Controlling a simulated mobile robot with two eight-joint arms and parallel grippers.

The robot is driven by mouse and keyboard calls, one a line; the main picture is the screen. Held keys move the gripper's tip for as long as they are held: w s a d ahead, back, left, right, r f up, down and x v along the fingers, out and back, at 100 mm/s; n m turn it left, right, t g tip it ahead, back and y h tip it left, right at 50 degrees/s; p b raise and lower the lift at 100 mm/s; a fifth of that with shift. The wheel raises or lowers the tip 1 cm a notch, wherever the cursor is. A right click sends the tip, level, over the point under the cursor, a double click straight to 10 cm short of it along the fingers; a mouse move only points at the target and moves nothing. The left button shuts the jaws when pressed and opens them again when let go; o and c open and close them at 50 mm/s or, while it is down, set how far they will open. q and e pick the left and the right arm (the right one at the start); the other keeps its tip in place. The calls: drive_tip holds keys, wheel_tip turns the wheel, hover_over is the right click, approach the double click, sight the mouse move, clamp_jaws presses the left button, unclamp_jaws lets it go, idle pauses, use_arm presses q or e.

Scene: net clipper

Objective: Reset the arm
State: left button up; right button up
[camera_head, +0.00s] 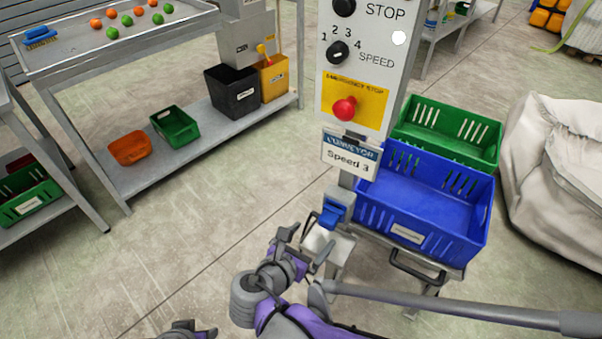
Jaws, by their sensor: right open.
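My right gripper (303,244) is low in the middle of the head view, on my purple and grey arm. Its jaws are open and look empty, in front of the foot of the control panel post. A small blue piece (335,212) on the post is just above and right of it; I cannot tell whether they touch. My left gripper (188,331) shows only in part at the bottom edge, and its jaws are not clear.
The control panel (335,79) has a red emergency stop button (344,108), a speed knob (337,52) and a "Speed 3" sign (350,155). A blue crate (428,190) and green crate (450,130) stand right of it. A metal table (75,62) is at left. Floor between is clear.

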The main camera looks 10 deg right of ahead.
drive_tip(key=s+d+f+m+g+y, duration=0.4)
drive_tip(key=s+m, duration=0.4)
drive_tip(key=m, duration=0.6)
drive_tip(key=s+d+f+m+g+y, duration=0.1)
drive_tip(key=s+d+f+m+y, duration=0.45)
drive_tip(key=m, duration=0.85)
use_arm(q)
wheel_tip(320, 180, up, 21)
drive_tip(key=w+t+p, duration=0.1)
drive_tip(key=p, duration=1.7)
drive_tip(key=shift+w+p, duration=0.35)
drive_tip(key=shift+w, duration=0.05)
use_arm(e)
wheel_tip(320, 180, up, 24)
drive_tip(key=h, duration=0.1)
drive_tip(key=shift+s+d+t, duration=0.2)
drive_tip(key=shift+d+t, duration=0.1)
drive_tip(key=shift+h, duration=0.25)
